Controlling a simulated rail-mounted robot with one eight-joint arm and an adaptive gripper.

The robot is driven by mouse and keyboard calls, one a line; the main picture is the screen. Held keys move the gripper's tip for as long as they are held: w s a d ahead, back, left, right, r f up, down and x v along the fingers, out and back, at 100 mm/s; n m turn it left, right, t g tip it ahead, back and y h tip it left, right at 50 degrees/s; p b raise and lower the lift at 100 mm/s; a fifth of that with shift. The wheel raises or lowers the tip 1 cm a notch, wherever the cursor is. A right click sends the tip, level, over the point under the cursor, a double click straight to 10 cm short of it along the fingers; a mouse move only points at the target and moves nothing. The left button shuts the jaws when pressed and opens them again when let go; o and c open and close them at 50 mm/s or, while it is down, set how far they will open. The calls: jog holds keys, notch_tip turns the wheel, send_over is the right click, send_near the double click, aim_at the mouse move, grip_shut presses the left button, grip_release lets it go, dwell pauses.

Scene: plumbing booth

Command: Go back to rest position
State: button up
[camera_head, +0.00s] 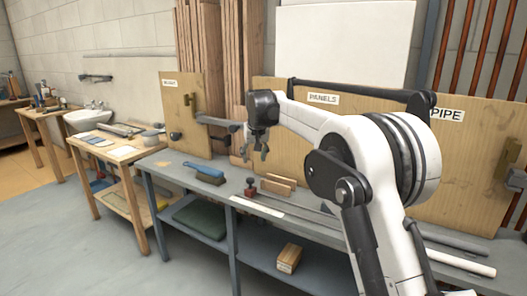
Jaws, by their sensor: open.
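My gripper (261,149) hangs from the end of my white arm, above the grey workbench (210,172) and in front of the wooden board labelled PANELS. Its fingers point down and are spread open, with nothing between them. It is apart from the things on the bench. A small red and dark object (251,187) stands on the bench below it. My arm hides part of the bench and boards on the right.
A blue-handled brush (206,173) and wooden blocks (278,185) lie on the bench. Pipes (458,261) lie at the right. The lower shelf bears a wooden block (289,259) and a green case (200,220). A wooden table (121,153) and sink (88,117) stand left. The left floor is clear.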

jog(key=s+d+r+m+p, duration=0.1)
jog(key=s+d+r, duration=0.3)
jog(key=s+d, duration=0.3)
jog(key=s+d+r+t+p, duration=0.1)
jog(key=s+d+r, duration=0.4)
jog(key=s, duration=0.3)
jog(key=s+d+r+m+p, duration=0.1)
jog(key=s+d+r, duration=0.3)
jog(key=s+d, duration=0.35)
jog(key=s+d+f+p, duration=0.1)
jog(key=s+d+f, duration=0.2)
jog(key=s, duration=0.7)
jog(key=s+d+f+m+t+h, duration=0.1)
jog(key=s+d+f, duration=0.3)
jog(key=s, duration=0.6)
jog(key=s+d+f+p, duration=0.1)
jog(key=s+d+f, duration=0.2)
jog(key=s, duration=0.7)
jog(key=shift+s+d+f+m+t+p, duration=0.2)
jog(key=shift+s+f+m+t+p, duration=0.1)
jog(key=shift+t+p, duration=0.1)
